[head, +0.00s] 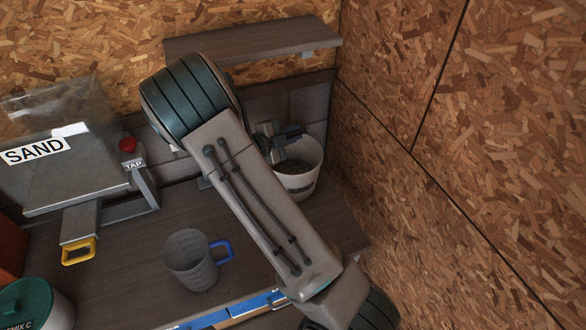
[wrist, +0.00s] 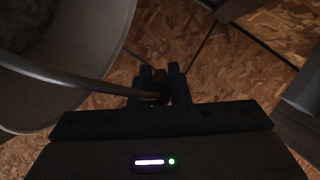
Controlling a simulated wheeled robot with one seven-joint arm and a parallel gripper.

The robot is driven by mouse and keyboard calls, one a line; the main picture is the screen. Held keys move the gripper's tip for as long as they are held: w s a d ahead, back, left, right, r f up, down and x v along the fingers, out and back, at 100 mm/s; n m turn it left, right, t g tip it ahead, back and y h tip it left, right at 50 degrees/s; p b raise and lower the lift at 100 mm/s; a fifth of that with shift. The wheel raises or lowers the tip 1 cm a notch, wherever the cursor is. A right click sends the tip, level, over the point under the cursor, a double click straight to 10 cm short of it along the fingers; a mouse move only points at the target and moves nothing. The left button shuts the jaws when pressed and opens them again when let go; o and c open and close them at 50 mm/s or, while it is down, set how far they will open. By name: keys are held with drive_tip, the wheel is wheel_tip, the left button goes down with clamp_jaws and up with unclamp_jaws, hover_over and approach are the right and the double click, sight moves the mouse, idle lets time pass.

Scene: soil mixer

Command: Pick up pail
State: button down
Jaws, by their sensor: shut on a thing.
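The pail (head: 306,180) is a white bucket with dark, grainy contents, at the back right corner of the bench in the head view. My arm covers its left side. My gripper (head: 283,137) is at the pail's rim, partly hidden behind my arm. In the wrist view, the pail (wrist: 112,30) fills the upper left, and its handle (wrist: 75,80) runs across to the jaws. My gripper (wrist: 160,88) is shut on the handle's dark grip. I cannot tell whether the pail's bottom touches the bench.
A clear jug (head: 190,262) with a blue handle stands on the bench (head: 125,262). A sand dispenser (head: 75,180) with a red-knobbed tap is at left, and a green-lidded tub (head: 30,300) at lower left. A shelf (head: 260,42) hangs above; a chipboard wall (head: 450,160) is close at right.

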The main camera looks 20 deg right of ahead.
drive_tip(key=shift+r, duration=0.1)
idle(0.3)
drive_tip(key=shift+w+r, duration=0.1)
drive_tip(key=shift+r, duration=1.8)
drive_tip(key=shift+s+d+r+b, duration=0.15)
drive_tip(key=shift+s+r+b, duration=0.1)
drive_tip(key=shift+b, duration=0.05)
drive_tip(key=s+d+r+b, duration=0.1)
drive_tip(key=s+d+r, duration=0.4)
drive_tip(key=s, duration=0.4)
drive_tip(key=shift+s+d+r, duration=0.2)
drive_tip(key=shift+s+r, duration=0.2)
drive_tip(key=shift+r, duration=0.45)
